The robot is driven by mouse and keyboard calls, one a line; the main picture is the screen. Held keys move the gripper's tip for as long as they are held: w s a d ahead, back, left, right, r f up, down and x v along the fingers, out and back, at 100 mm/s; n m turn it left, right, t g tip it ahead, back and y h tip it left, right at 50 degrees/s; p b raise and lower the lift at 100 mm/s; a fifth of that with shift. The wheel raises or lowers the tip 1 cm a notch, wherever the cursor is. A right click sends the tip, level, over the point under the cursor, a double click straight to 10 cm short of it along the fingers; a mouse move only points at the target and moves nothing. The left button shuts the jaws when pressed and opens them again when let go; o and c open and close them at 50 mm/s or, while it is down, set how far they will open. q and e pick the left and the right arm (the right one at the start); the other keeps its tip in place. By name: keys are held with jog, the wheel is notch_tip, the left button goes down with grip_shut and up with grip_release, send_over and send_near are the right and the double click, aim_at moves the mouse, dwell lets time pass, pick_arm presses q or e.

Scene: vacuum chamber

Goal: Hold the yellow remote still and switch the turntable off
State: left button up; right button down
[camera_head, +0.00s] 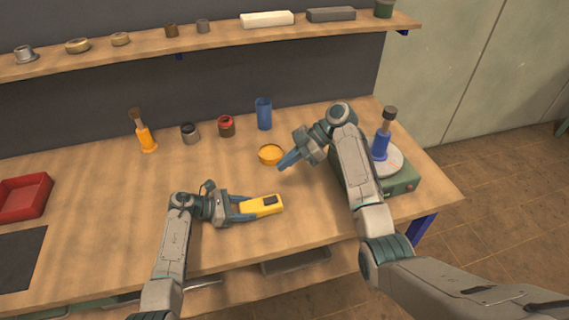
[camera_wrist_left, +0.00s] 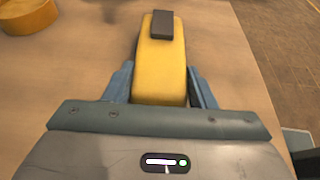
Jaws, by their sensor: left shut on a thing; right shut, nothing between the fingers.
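The yellow remote (camera_head: 264,206) lies on the workbench with a dark raised block on its far end. It also shows in the left wrist view (camera_wrist_left: 160,72), between the fingers. My left gripper (camera_head: 243,208) is shut on the near end of the remote. My right gripper (camera_head: 284,164) is shut and empty, above and beyond the remote, close to the yellow dish. The turntable (camera_head: 403,180) is a green box with a pale round plate at the right end of the bench. My right arm hides part of the turntable.
A red tray (camera_head: 22,198) and a dark mat (camera_head: 20,258) lie at left.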

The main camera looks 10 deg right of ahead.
pick_arm(q)
jog(key=o, duration=1.2)
